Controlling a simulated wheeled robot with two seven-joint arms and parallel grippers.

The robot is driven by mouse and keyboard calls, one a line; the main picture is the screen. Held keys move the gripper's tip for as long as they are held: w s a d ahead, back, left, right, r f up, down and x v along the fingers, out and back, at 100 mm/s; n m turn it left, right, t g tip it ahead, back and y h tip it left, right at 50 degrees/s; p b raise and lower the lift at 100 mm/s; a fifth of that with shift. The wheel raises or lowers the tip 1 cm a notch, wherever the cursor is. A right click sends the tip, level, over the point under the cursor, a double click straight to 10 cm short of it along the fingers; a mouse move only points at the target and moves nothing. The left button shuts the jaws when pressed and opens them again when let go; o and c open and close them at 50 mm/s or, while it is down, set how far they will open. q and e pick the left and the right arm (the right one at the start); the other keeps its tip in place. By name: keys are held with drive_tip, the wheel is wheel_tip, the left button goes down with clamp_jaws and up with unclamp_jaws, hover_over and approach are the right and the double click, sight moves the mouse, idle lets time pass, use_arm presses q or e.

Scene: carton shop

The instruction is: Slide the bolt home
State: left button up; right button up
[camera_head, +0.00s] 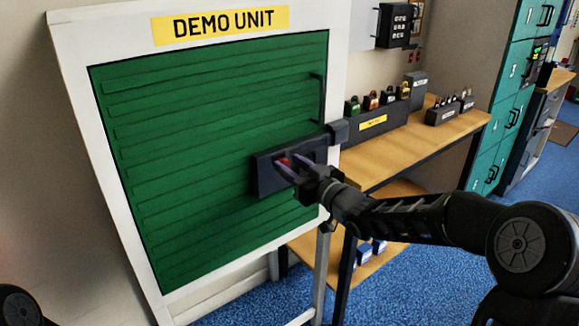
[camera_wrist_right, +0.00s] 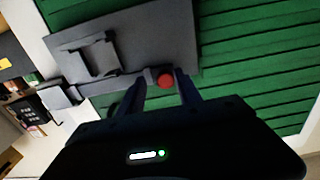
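The bolt is a dark grey plate (camera_head: 265,178) on the green shutter, with a red knob (camera_head: 283,162) on it. In the right wrist view the plate (camera_wrist_right: 170,38) lies slanted and the red knob (camera_wrist_right: 165,79) sits near its edge. A dark keeper block (camera_head: 338,132) is on the white frame, right of the plate. My right gripper (camera_head: 286,168) is at the plate. Its fingers (camera_wrist_right: 162,88) stand open on either side of the knob, with a gap showing on the left side. My left gripper is not in view.
The green shutter (camera_head: 200,110) is in a white frame under a "DEMO UNIT" sign (camera_head: 220,24). A wooden bench (camera_head: 400,150) with several padlocks stands to the right. Teal lockers (camera_head: 510,100) are behind it.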

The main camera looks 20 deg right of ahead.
drive_tip(key=shift+s, duration=0.15)
drive_tip(key=b+v, duration=0.1)
drive_tip(key=v, duration=0.6)
drive_tip(key=shift+s+d, duration=0.1)
drive_tip(key=shift+s, duration=0.2)
